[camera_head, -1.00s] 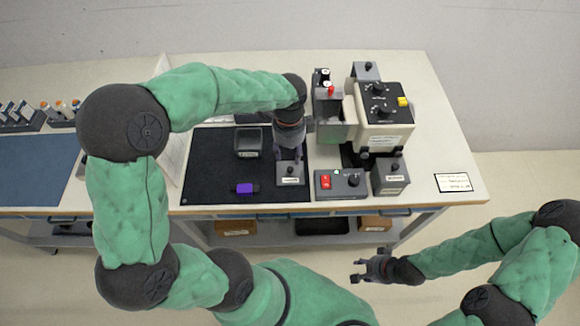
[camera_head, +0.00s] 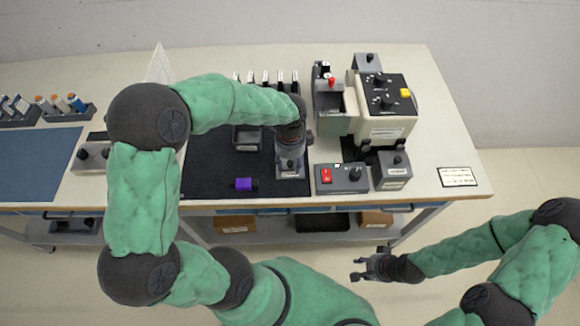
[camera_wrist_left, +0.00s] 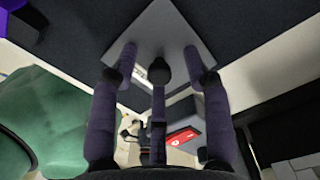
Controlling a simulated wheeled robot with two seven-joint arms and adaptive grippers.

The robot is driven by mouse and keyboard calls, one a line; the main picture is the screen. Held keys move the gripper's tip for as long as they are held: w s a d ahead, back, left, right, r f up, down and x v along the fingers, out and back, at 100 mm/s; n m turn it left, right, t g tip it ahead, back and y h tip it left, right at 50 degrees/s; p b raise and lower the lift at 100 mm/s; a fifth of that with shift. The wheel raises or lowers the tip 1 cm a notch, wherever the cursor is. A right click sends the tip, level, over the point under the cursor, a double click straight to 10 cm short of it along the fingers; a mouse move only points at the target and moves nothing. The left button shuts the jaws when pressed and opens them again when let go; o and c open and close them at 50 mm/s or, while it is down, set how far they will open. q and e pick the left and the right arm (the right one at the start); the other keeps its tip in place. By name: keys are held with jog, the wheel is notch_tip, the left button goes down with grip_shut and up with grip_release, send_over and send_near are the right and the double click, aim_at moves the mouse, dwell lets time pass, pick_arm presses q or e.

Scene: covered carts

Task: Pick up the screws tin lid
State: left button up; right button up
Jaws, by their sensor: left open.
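The screws tin lid (camera_head: 291,173) is a small grey square plate at the front right of the dark mat, mostly hidden from the head by my left gripper (camera_head: 290,159). In the left wrist view, the grey square plate (camera_wrist_left: 158,24) lies just beyond my left gripper (camera_wrist_left: 160,58), whose fingers are open and spread around a dark rounded knob-like shape. I cannot tell whether any finger touches it. My right gripper (camera_head: 356,269) is open and empty, in front of the table and away from the lid.
A purple block (camera_head: 245,184) lies left of the lid. A dark open container (camera_head: 246,139) stands behind. A grey box with a red switch (camera_head: 341,179) is close on the right, beside a cream machine (camera_head: 386,112). The mat's left part (camera_head: 212,165) is free.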

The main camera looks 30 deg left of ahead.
pick_arm(q)
grip_shut()
jog(key=shift+r, duration=0.15)
